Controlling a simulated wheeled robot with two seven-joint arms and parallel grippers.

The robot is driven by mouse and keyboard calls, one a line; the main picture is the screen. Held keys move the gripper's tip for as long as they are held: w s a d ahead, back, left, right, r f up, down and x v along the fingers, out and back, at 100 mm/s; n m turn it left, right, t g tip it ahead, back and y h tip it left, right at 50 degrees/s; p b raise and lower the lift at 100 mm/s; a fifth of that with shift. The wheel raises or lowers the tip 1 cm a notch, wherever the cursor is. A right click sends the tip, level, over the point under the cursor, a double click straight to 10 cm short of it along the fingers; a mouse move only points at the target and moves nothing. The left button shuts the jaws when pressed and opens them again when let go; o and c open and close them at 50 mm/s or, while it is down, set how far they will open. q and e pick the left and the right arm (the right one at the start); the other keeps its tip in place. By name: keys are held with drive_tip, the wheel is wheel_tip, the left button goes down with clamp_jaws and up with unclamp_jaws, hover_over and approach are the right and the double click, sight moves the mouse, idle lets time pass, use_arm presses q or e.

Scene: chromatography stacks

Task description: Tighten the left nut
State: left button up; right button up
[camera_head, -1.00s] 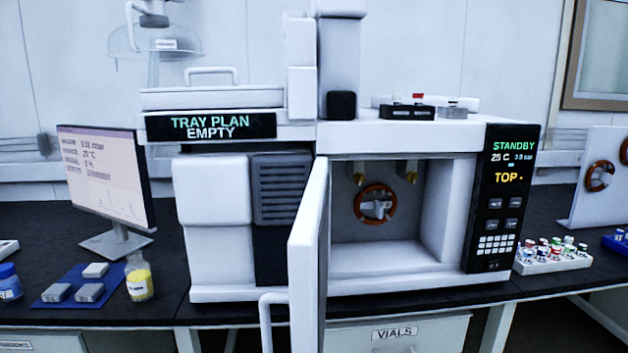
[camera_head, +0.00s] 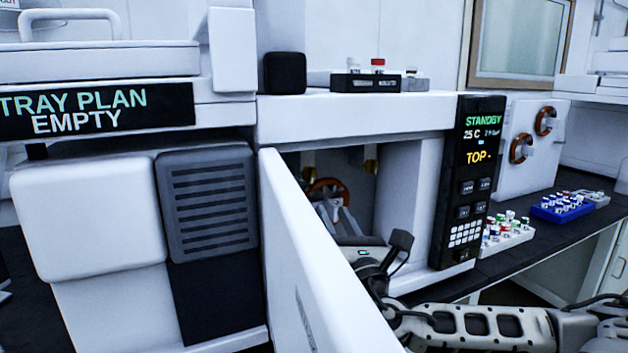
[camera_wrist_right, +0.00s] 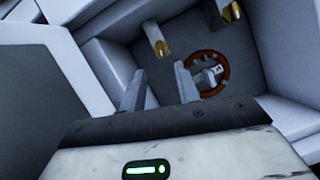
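The left nut (camera_wrist_right: 161,47) is a brass-coloured fitting under a pale stub at the oven's top; it also shows in the head view (camera_head: 308,171), partly cut off by the open door. The right nut (camera_head: 371,166) hangs beside it and also shows in the wrist view (camera_wrist_right: 231,13). My right gripper (camera_wrist_right: 159,72) is open and empty, its two fingers apart and pointing into the oven. In the wrist view the left nut appears just beyond and between the fingertips, with no visible contact. My left gripper is not in view.
The white oven door (camera_head: 300,250) stands open left of my right arm. An orange ring-shaped column coil (camera_wrist_right: 214,72) is on the oven's back wall. The control panel (camera_head: 473,185) reads STANDBY. A white rack of vials (camera_head: 505,235) stands on the bench to the right.

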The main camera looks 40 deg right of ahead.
sight(313, 176)
drive_tip(key=p+x, duration=0.1)
drive_tip(key=x, duration=0.9)
drive_tip(key=shift+w+d+r, duration=0.1)
drive_tip(key=shift+w, duration=0.3)
drive_tip(key=c, duration=0.6)
